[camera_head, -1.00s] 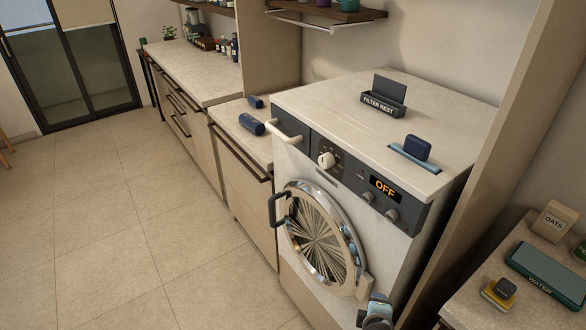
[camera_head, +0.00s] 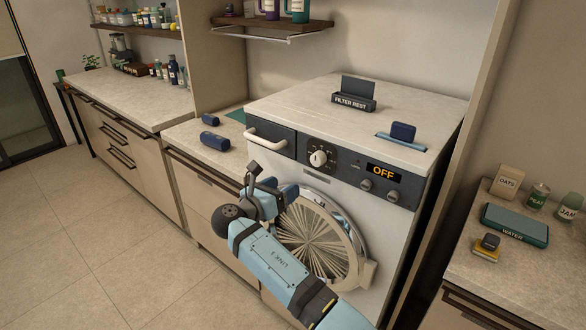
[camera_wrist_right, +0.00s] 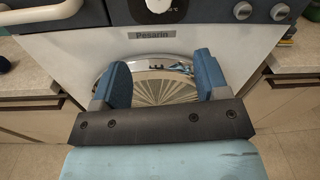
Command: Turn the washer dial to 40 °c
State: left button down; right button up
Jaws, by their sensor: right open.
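The washer (camera_head: 420,225) is white with a dark control panel. Its round white dial (camera_head: 318,158) sits on the panel, left of the orange "OFF" display (camera_head: 383,172). The dial's lower part also shows at the top edge of the right wrist view (camera_wrist_right: 158,5); the temperature marks are too small to read. My right gripper (camera_head: 284,192) is in front of the round door, below and left of the dial, apart from it. In the right wrist view its blue fingers (camera_wrist_right: 164,78) are spread and empty. My left gripper is not in view.
The glass door (camera_head: 318,245) is closed, partly hidden by my right arm. A white drawer handle (camera_head: 267,141) sticks out left of the dial. Two small knobs (camera_head: 366,184) sit below the display. A counter (camera_head: 490,265) with jars stands at right; floor is clear at left.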

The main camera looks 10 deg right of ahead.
aim_at(315, 162)
jog(key=shift+h, duration=0.3)
jog(key=x, duration=0.4)
jog(key=p+x, duration=0.1)
jog(key=x, duration=0.3)
jog(key=r+x, duration=0.1)
jog(key=x, duration=0.3)
jog(key=shift+w, duration=0.15)
jog(key=shift+w+d+p, duration=0.3)
jog(key=shift+w+d, duration=0.15)
jog(key=shift+d, duration=0.15)
jog(key=shift+c, duration=0.2)
jog(key=c, duration=0.9)
